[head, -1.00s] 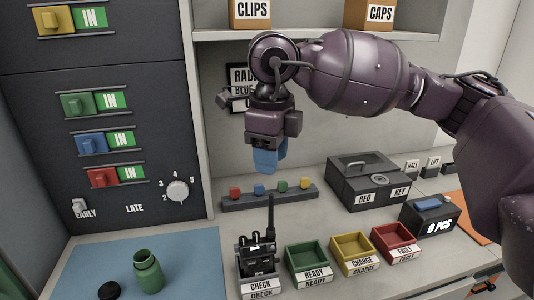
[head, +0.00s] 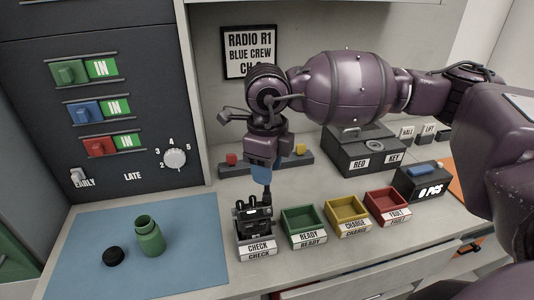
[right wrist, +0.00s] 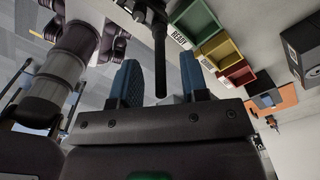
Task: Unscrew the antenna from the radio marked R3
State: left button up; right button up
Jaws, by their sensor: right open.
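A black radio (head: 253,217) stands upright in the CHECK tray (head: 257,248); no R3 mark is readable on it. Its black antenna (head: 267,192) points up; its upper part is hidden behind my right gripper's blue finger in the head view. My right gripper (head: 262,173) points down over the radio and is open. In the right wrist view, the antenna (right wrist: 160,60) reaches in between the two spread blue fingers of the gripper (right wrist: 160,80), with gaps on both sides. My left gripper is out of view.
Green READY (head: 303,225), yellow CHARGE (head: 347,214) and red FAULT (head: 388,205) trays stand right of the radio. A green bottle (head: 150,238) and black cap (head: 112,256) are on a blue mat (head: 195,270). A wall sign (head: 250,52) reads RADIO R1, BLUE CREW; its bottom is partly hidden.

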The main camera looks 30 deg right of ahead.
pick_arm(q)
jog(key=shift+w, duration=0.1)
pick_arm(e)
jog(key=shift+f, duration=0.15)
grip_shut()
jog(key=shift+f+n+b, duration=0.1)
jog(key=shift+n+b, duration=0.45)
jog(key=shift+n, duration=0.15)
jog(key=shift+n+b, duration=0.9)
jog(key=shift+n, duration=0.6)
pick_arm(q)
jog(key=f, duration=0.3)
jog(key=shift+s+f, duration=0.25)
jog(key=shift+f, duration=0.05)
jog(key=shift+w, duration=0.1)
pick_arm(e)
jog(key=shift+n, duration=0.3)
